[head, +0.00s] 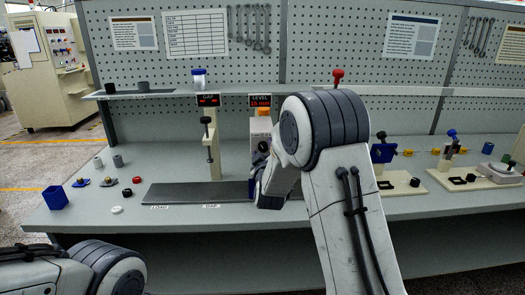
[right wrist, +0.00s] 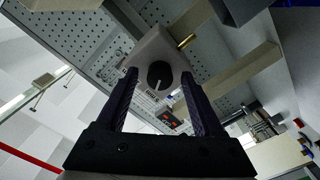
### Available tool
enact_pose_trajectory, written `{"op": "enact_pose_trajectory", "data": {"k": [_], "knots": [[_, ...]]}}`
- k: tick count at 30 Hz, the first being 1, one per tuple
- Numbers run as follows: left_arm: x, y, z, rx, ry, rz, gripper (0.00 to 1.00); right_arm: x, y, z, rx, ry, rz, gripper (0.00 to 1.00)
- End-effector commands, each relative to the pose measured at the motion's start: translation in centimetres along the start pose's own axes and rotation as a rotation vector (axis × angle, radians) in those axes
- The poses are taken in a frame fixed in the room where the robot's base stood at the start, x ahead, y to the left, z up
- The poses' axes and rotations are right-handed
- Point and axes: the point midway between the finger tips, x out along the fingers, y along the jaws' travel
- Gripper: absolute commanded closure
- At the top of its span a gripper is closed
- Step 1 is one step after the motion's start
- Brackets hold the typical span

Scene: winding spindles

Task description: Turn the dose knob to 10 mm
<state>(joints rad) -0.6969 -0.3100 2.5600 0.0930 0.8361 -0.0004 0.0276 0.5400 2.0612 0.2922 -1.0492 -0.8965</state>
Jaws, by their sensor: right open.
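The dose knob (right wrist: 159,75) is a round black dial with a white pointer line, on the face of a pale box (right wrist: 157,48) in the right wrist view. The pointer slants down and slightly left in that picture. My right gripper (right wrist: 159,78) is open, its two dark fingers on either side of the knob with gaps visible; contact does not show. A LEVEL display (head: 260,101) above the box shows a red mm value, too small to read surely. My left gripper is out of view.
A GAP display (head: 208,100) and a post with a clamp (head: 209,140) stand left of the box. A dark strip (head: 190,194) lies in front. Small parts and a blue bin (head: 55,198) are at left. Fixtures (head: 384,150) stand at right.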

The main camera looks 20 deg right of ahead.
Motion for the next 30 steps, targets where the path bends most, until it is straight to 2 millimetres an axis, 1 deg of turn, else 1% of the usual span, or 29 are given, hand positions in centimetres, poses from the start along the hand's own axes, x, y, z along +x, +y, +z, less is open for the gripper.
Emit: {"op": "enact_pose_trajectory", "data": {"k": [2,3,5,6,7,8,10,14,20,26,30], "knots": [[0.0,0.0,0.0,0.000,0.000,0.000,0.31,0.0,0.0,0.0,0.000,0.000,0.000,0.31],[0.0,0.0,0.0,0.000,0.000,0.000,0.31,0.0,0.0,0.0,0.000,0.000,0.000,0.46],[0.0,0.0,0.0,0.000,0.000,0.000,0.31,0.0,0.0,0.0,0.000,0.000,0.000,0.69],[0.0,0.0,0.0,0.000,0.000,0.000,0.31,0.0,0.0,0.0,0.000,0.000,0.000,0.85],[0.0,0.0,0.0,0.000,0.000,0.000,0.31,0.0,0.0,0.0,0.000,0.000,0.000,0.96],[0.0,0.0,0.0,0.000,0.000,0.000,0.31,0.0,0.0,0.0,0.000,0.000,0.000,1.00],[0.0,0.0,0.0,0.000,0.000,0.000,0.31,-0.1,-0.3,-0.3,0.001,0.001,-0.002,1.00],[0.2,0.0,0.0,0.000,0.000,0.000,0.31,-0.1,-0.2,-0.1,0.007,0.002,-0.002,1.00],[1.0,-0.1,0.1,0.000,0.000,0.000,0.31,-0.1,-0.2,0.0,0.063,0.003,-0.002,1.00],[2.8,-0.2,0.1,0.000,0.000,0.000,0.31,0.0,-0.3,0.2,0.192,0.005,-0.001,1.00],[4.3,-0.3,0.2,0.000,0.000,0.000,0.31,0.0,-0.3,0.2,0.317,0.006,0.000,1.00]]}}
